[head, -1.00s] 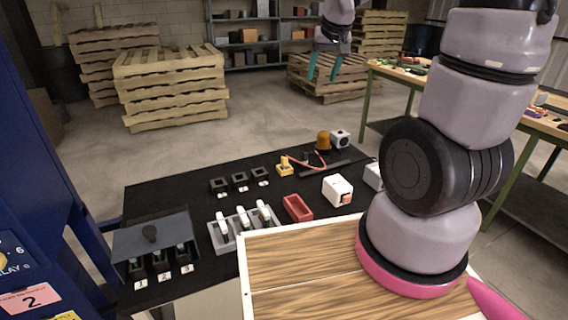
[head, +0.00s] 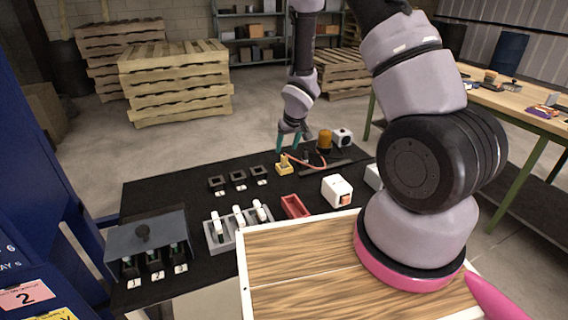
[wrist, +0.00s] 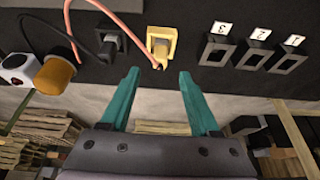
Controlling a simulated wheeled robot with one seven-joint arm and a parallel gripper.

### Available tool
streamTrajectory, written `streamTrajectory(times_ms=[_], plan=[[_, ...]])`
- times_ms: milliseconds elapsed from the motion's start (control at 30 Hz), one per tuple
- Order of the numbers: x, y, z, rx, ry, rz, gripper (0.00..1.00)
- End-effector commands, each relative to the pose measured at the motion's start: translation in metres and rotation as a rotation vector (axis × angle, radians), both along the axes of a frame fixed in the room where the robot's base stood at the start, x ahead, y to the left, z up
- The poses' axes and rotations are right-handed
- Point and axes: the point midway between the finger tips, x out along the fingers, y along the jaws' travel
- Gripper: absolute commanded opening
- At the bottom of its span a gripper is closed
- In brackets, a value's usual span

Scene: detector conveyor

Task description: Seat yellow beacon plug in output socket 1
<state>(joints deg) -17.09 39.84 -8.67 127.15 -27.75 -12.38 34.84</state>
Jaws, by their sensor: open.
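The yellow beacon plug (head: 284,166) stands on the black table mat; in the wrist view the plug (wrist: 161,44) lies ahead of the fingertips, a little right of the middle. A red cable runs from near it toward the amber beacon (head: 324,139), which also shows in the wrist view (wrist: 55,75). My gripper (head: 289,144) is open and empty, its teal fingers pointing down above and just behind the plug. The black output sockets (head: 238,177) stand in a row left of the plug; socket 1 (wrist: 290,62) is the far-right one in the wrist view.
A black plug (wrist: 110,42) with a dark cable is beside the yellow plug. A red tray (head: 294,206), a grey holder (head: 222,239) with white-handled parts, a white box (head: 337,191) and a grey lidded unit (head: 146,232) stand nearer on the mat.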

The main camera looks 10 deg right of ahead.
Motion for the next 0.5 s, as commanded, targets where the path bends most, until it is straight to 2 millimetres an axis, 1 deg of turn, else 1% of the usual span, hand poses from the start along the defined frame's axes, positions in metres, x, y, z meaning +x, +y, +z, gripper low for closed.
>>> streamTrajectory(times_ms=[33, 100, 267, 500], plan=[[0.002, 0.001, -0.007, -0.001, 0.001, 0.002, 0.62], [0.005, 0.001, -0.013, -0.001, 0.001, 0.001, 0.62], [0.008, 0.002, -0.022, -0.001, 0.001, 0.000, 0.62], [0.020, 0.004, -0.054, -0.002, 0.001, 0.001, 0.62]])
